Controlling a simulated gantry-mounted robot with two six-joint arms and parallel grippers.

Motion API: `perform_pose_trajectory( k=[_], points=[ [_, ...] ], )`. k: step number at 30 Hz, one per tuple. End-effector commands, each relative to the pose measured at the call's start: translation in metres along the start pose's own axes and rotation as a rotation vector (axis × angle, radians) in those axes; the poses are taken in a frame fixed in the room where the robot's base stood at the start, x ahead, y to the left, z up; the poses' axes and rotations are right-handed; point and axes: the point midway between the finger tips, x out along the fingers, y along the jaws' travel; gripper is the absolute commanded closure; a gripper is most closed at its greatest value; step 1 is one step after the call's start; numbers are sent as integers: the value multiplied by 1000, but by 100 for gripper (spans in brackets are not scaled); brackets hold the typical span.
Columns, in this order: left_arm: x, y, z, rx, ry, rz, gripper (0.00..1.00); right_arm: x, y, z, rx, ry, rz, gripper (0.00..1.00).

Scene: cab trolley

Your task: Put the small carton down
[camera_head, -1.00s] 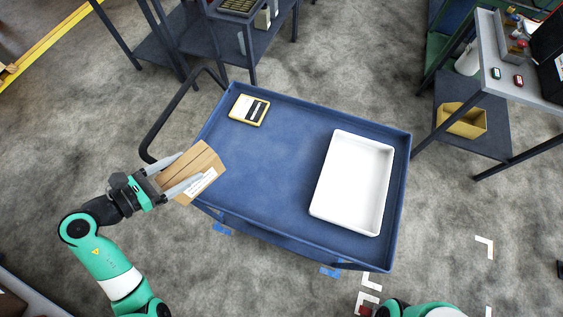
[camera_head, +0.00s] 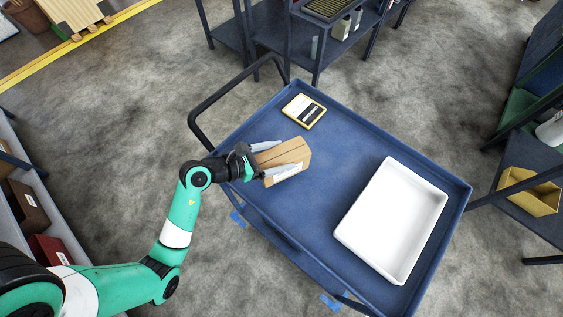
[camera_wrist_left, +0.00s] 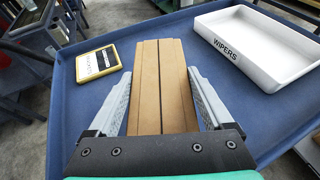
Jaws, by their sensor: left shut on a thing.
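The small brown carton (camera_head: 286,158) is held between the fingers of my left gripper (camera_head: 277,160). In the head view it is over the left part of the blue trolley tray (camera_head: 330,190). In the left wrist view the carton (camera_wrist_left: 160,85) lies between the two grey fingers of the gripper (camera_wrist_left: 163,95), with a dark seam along its top. I cannot tell whether its underside touches the tray. My right gripper is not in view.
A white bin (camera_head: 392,218) labelled WIPERS stands in the right part of the tray. A yellow-framed card (camera_head: 304,111) lies near the far left corner. The tray has a raised rim, and blue floor is clear between carton and bin.

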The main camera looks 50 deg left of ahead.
Motion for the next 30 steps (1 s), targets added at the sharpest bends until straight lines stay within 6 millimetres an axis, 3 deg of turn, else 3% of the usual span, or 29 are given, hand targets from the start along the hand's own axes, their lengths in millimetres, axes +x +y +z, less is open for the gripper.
perform_pose_trajectory(
  k=[8, 19, 20, 22, 30],
  points=[
    [22, -2, -34, -2, -1, 1, 100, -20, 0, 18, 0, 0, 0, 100],
    [22, -2, -36, 0, 0, 1, 100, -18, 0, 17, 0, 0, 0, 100],
    [22, -2, -36, -1, 2, 0, 10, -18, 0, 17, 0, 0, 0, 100],
    [22, -2, -36, 0, 2, 1, 0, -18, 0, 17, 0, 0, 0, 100],
    [22, -2, -36, 0, 2, 1, 0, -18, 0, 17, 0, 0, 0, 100]
  ],
)
